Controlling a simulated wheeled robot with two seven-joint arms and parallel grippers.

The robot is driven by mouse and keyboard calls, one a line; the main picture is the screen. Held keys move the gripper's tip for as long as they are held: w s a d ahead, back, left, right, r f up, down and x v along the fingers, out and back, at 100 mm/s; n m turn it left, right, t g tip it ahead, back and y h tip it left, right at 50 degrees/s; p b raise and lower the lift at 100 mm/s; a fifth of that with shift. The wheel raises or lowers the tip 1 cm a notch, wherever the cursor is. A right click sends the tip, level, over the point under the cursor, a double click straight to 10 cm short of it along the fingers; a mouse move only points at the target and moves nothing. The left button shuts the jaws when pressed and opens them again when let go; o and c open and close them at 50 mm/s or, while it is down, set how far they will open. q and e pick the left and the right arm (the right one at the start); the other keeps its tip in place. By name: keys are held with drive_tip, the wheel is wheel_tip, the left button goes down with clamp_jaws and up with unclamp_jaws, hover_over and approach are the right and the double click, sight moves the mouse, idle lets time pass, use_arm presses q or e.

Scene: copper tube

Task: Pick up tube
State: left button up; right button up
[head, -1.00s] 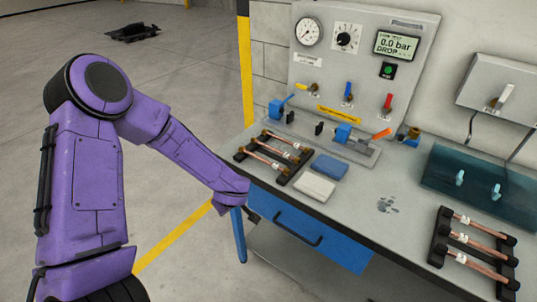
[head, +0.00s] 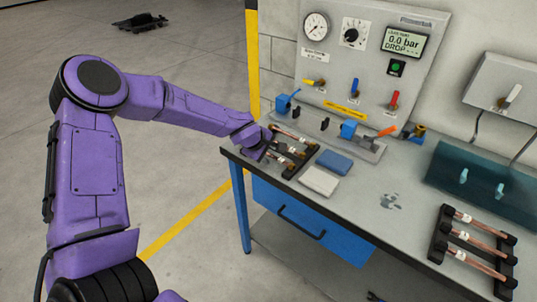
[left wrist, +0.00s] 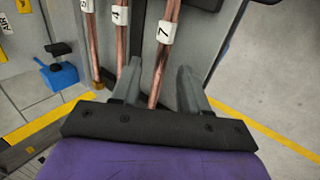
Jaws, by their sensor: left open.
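Three copper tubes with white labels lie on the left dark rack (head: 303,166) on the bench. My left gripper (head: 262,152) is at the left, front end of this rack in the head view and hides part of it. In the left wrist view my left gripper (left wrist: 159,80) is open, with one finger on each side of the tube marked 7 (left wrist: 156,88). The tube marked 4 (left wrist: 121,45) is beside it, close to the left finger. A third tube (left wrist: 92,50) is farther left. I cannot tell whether the fingers touch any tube. My right gripper does not show.
A blue block (head: 333,161) and a white block (head: 319,181) lie right of the rack. A blue clamp fixture (head: 350,130) and valve panel (head: 365,60) stand behind. A second tube rack (head: 472,246) is at the right.

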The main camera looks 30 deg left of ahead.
use_arm(q)
drive_tip(key=shift+w+f, duration=0.25)
drive_tip(key=shift+f, duration=0.05)
drive_tip(key=shift+s+r, duration=0.1)
drive_tip(key=shift+s, duration=0.05)
drive_tip(key=c, duration=0.5)
clamp_jaws()
drive_tip(key=shift+r, duration=0.1)
